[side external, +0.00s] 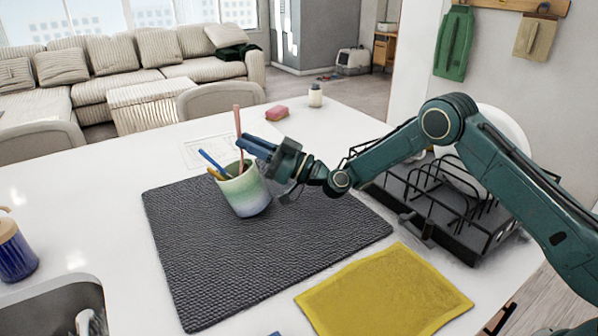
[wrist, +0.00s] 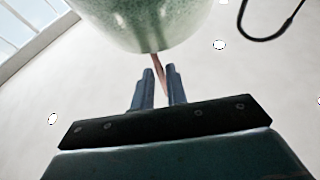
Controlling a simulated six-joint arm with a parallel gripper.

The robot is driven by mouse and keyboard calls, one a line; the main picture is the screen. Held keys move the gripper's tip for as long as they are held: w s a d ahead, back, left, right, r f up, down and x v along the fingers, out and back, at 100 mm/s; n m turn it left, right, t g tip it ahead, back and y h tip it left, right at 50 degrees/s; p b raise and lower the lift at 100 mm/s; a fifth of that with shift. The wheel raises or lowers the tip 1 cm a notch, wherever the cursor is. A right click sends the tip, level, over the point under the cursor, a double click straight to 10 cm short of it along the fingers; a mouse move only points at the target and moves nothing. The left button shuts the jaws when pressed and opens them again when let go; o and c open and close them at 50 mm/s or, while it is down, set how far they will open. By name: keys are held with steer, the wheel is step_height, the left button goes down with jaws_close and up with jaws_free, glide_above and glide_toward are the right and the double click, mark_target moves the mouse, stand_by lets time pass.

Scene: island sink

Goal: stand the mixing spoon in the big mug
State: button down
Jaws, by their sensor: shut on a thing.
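The big mug (side external: 246,196), pale green fading to blue, stands upright on the dark mat. A blue-handled utensil (side external: 212,161) and a shorter yellow one (side external: 215,174) lean out of its left side. My gripper (side external: 243,141) is just above the mug's rim, reaching in from the right, shut on the pinkish mixing spoon (side external: 237,122). The spoon is nearly upright, its lower end at the mug's mouth; how deep it reaches is hidden. In the wrist view the spoon (wrist: 158,66) shows between my fingertips (wrist: 159,75), with the mug (wrist: 145,22) above them.
The dark textured mat (side external: 200,275) has free room in front of the mug. A yellow cloth (side external: 388,295) lies at the front, and a black dish rack (side external: 440,205) stands to the right. A sink (side external: 50,312) is front left.

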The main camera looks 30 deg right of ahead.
steer(key=shift+f, duration=0.7)
steer(key=c, duration=1.3)
jaws_free()
steer(key=shift+r, duration=0.1)
step_height(320, 180, up, 20)
steer(key=shift+f, duration=0.1)
stand_by(0.5)
